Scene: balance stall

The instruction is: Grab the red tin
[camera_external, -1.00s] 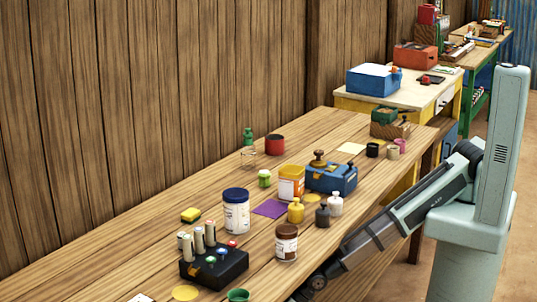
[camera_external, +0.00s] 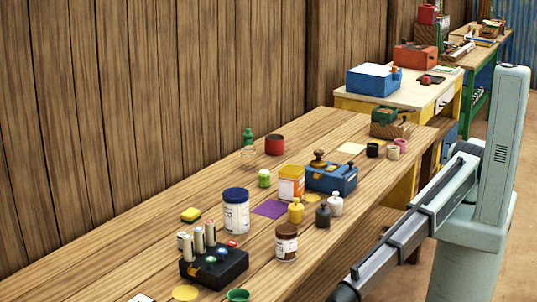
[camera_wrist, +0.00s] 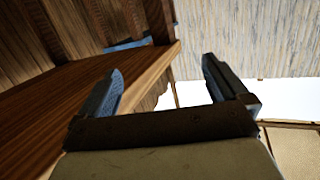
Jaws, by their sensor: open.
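The red tin (camera_external: 275,145) stands upright on the wooden table near the plank wall, beyond the middle of the table. It looks like a short red cylinder with a dark top. It does not show in the wrist view. My gripper (camera_wrist: 162,68) is open and empty, with its two fingers wide apart in the wrist view. In the external view my arm runs down to the bottom edge in front of the table, and the gripper itself is out of frame. The gripper is far from the tin.
Nearer are an orange-labelled jar (camera_external: 291,184), a blue box (camera_external: 332,179), a blue-lidded jar (camera_external: 236,212), a brown-lidded jar (camera_external: 286,243) and a black block (camera_external: 214,264). The table's wooden edge (camera_wrist: 85,95) fills the wrist view's left.

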